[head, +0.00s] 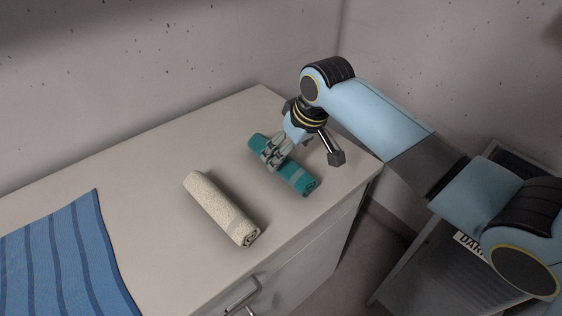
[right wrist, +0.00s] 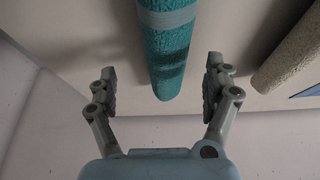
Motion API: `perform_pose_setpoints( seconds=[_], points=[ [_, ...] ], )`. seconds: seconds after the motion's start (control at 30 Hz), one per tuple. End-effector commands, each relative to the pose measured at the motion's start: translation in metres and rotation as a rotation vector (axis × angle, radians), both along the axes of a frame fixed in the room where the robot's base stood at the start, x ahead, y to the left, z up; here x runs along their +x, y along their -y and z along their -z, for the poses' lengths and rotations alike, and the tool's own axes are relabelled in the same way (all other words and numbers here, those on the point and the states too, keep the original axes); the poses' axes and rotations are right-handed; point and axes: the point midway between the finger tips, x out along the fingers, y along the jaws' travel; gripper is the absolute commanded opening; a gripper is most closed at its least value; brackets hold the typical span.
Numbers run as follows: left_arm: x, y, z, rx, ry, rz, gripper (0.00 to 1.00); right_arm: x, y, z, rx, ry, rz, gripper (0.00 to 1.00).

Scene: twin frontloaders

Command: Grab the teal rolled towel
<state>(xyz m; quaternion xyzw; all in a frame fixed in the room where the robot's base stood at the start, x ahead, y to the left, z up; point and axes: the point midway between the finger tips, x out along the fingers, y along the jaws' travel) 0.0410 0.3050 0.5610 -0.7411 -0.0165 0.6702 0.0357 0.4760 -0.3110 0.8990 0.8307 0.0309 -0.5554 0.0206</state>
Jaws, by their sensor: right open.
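The teal rolled towel (head: 299,180) lies on the countertop near its right end, with a paler band around it. My right gripper (head: 271,155) is over the towel's far part and hides some of it. In the right wrist view the towel (right wrist: 165,50) comes down between the two open fingers of my right gripper (right wrist: 161,85), with a gap on each side. I cannot tell how high the fingertips are above the counter. My left gripper is not in view.
A cream rolled towel (head: 218,208) lies left of the teal one; it also shows in the right wrist view (right wrist: 288,52). A blue striped cloth (head: 65,255) covers the counter's left part. The countertop (head: 140,185) is clear between them. Walls stand behind, and a grey bin (head: 425,270) is at right.

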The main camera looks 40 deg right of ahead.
Motion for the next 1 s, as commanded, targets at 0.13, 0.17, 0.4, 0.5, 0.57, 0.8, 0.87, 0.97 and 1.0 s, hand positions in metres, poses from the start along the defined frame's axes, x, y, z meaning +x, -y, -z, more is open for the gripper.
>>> perform_pose_setpoints(
  seconds=[0.13,0.17,0.4,0.5,0.57,0.8,0.87,0.97,1.0],
  points=[
    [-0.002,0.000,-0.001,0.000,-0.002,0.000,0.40,0.008,-0.005,0.016,0.002,-0.002,0.000,0.85],
    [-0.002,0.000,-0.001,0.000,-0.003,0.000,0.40,0.010,-0.006,0.021,0.002,-0.002,0.001,0.85],
    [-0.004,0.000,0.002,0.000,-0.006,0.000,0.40,0.020,-0.008,0.047,0.001,-0.001,0.000,0.85],
    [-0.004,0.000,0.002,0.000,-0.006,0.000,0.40,0.020,-0.008,0.047,0.000,0.000,-0.001,0.85],
    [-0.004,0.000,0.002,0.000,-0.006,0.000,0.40,0.020,-0.008,0.047,0.000,0.000,-0.001,0.85],
    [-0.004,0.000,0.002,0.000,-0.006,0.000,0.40,0.020,-0.007,0.047,0.000,0.000,-0.001,0.61],
    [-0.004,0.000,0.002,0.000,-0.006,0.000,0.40,0.020,-0.007,0.047,0.000,0.000,-0.001,0.53],
    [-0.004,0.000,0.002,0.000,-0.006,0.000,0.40,0.020,-0.007,0.047,0.000,0.000,-0.001,0.40],
    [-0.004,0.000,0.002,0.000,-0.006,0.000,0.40,0.020,-0.007,0.047,0.000,0.000,-0.001,0.35]
  ],
)
